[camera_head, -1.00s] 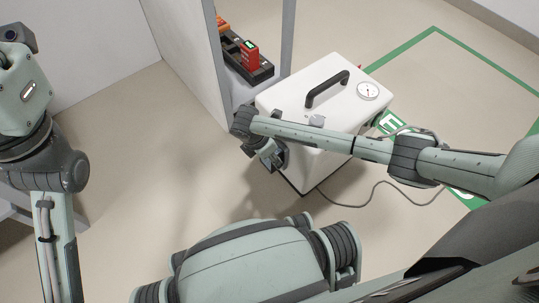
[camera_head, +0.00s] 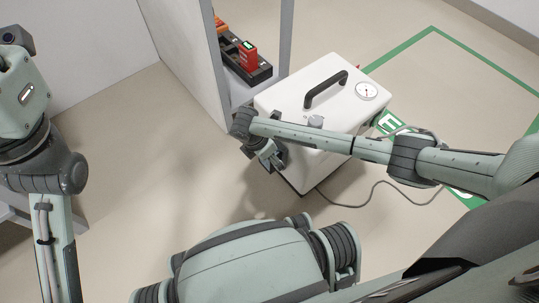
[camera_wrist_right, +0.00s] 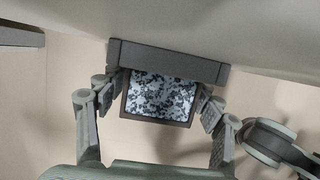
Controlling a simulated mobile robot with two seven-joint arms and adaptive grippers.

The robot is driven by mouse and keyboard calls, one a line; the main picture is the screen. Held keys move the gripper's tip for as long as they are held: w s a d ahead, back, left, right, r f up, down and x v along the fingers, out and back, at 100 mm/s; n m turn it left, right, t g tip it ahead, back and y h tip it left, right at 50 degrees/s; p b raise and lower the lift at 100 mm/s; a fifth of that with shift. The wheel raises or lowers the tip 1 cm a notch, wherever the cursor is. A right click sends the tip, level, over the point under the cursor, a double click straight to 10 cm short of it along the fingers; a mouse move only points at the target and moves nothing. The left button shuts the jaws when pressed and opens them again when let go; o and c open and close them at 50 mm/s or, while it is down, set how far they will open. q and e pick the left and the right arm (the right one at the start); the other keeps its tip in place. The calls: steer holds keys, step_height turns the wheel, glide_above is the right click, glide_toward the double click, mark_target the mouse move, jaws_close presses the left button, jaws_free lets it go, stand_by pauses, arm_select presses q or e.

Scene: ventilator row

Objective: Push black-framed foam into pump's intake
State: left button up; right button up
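The white pump (camera_head: 315,95) stands on the floor, with a black handle and a round gauge on top. My right gripper (camera_head: 275,158) is low at the pump's near left side, partly hidden behind my arm. In the right wrist view, the black-framed foam (camera_wrist_right: 160,97), speckled grey and white, sits between the fingertips of my right gripper (camera_wrist_right: 160,100). The fingertips appear to press on both side edges of the frame. My left gripper is out of view.
A grey shelf unit (camera_head: 190,60) stands left of the pump, with a black tray (camera_head: 262,72) holding a red box (camera_head: 248,55). A grey cable (camera_head: 375,195) lies on the floor at right. The floor at left centre is clear.

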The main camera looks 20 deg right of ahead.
steer(key=shift+w+d+r, duration=0.2)
steer(key=shift+d+r, duration=0.05)
steer(key=shift+d, duration=0.05)
steer(key=v, duration=1.2)
steer(key=shift+s+a+f, duration=0.15)
steer(key=shift+s+a, duration=0.05)
steer(key=shift+a, duration=0.1)
